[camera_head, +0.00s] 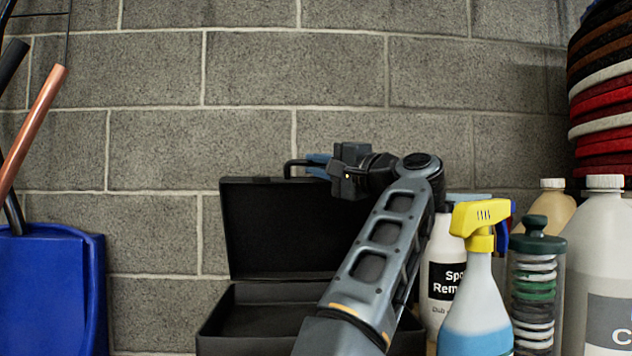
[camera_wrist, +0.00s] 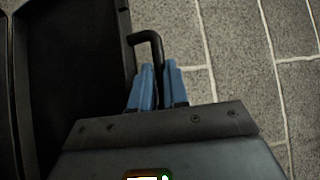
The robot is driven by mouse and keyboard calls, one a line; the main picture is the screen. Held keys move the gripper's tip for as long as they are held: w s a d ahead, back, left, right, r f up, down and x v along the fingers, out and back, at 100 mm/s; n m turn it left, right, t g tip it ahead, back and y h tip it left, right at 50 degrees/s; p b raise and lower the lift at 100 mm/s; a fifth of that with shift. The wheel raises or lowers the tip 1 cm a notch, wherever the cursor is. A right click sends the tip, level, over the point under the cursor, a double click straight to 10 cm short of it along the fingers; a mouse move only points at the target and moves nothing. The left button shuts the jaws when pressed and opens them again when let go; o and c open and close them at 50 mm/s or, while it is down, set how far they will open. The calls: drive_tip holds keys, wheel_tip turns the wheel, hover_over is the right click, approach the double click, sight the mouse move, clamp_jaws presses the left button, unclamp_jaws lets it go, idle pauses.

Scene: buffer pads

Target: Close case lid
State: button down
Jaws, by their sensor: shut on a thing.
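A black case stands open in the head view, its base (camera_head: 262,312) low and its lid (camera_head: 270,235) raised upright against the wall side. The lid (camera_wrist: 75,75) also shows in the wrist view at the left. A black bar handle (camera_head: 291,163) sticks up from the lid's top edge. My gripper (camera_head: 318,166) is at the lid's top edge, its blue fingers around the handle. In the wrist view my gripper (camera_wrist: 158,85) is shut on the handle (camera_wrist: 148,38), which passes between the fingers. My arm hides the right part of the lid and base.
A yellow-topped spray bottle (camera_head: 478,290), a white spot remover bottle (camera_head: 440,270), a clear holder of stacked pads (camera_head: 535,285) and a large white jug (camera_head: 600,260) stand close at the right. A blue dustpan (camera_head: 55,290) is at the left. A block wall (camera_head: 150,150) stands behind.

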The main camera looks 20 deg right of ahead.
drive_tip(key=shift+s+a+f+n+t+y+b, duration=0.2)
drive_tip(key=shift+s+f+n+y+b, duration=0.3)
drive_tip(key=shift+b, duration=0.3)
drive_tip(key=shift+s+a+f+n+t+y+b, duration=0.2)
drive_tip(key=shift+s+f+n+b, duration=0.1)
drive_tip(key=shift+s+b, duration=0.35)
drive_tip(key=shift+s+r+n+b, duration=0.1)
drive_tip(key=shift+s+n+b, duration=0.05)
drive_tip(key=shift+n+b, duration=0.2)
